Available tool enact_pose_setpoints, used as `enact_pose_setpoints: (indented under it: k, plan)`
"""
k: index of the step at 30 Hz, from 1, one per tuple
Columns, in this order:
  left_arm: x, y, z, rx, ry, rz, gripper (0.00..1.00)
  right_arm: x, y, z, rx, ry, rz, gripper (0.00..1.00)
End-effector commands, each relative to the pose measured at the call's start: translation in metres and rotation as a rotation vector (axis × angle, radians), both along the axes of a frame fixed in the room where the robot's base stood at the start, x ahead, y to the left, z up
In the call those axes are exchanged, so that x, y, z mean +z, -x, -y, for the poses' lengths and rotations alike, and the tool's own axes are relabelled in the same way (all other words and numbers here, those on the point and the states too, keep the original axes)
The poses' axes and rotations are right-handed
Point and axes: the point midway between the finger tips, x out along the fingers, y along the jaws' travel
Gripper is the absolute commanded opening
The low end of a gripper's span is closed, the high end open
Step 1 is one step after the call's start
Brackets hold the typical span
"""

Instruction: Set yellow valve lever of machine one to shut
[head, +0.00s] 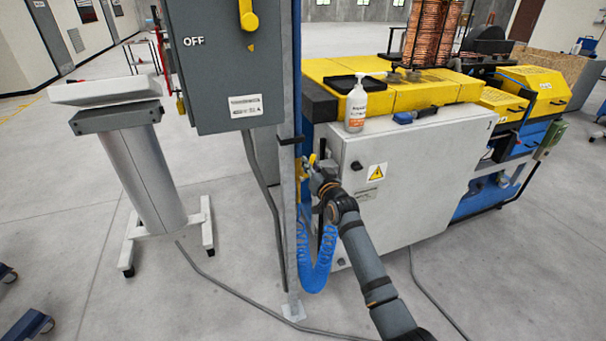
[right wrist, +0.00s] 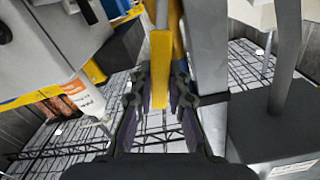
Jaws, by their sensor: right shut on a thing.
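The yellow valve lever (right wrist: 160,65) stands between the two fingers of my right gripper (right wrist: 160,98) in the right wrist view, and the fingers are shut on it. In the head view my right gripper (head: 313,172) reaches in from the lower right to the side of a grey upright post. Small yellow parts of the valve (head: 301,170) show there beside the post, partly hidden by the gripper. The lever's exact angle is hard to tell in the head view. My left gripper is not in view.
A white cabinet (head: 405,185) is just to the right, with a pump bottle (head: 356,105) on top. A grey switch box (head: 225,65) marked OFF is at upper left.

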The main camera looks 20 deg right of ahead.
Motion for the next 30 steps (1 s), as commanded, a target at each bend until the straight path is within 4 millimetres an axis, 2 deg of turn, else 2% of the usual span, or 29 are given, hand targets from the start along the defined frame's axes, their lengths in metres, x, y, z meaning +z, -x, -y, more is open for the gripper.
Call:
enact_pose_setpoints:
  k: [3,9,14,30]
  plan:
    - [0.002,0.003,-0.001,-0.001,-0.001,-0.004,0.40,-0.003,-0.004,0.015,-0.001,-0.110,-0.005,0.00]
    - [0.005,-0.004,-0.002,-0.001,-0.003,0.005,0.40,-0.009,-0.004,0.030,0.000,-0.304,-0.011,0.00]
    - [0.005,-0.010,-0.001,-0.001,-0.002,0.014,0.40,-0.018,-0.005,0.037,0.000,-0.455,-0.017,0.00]
    - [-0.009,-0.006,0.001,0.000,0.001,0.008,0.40,-0.049,-0.005,0.055,0.000,-0.955,-0.033,0.00]
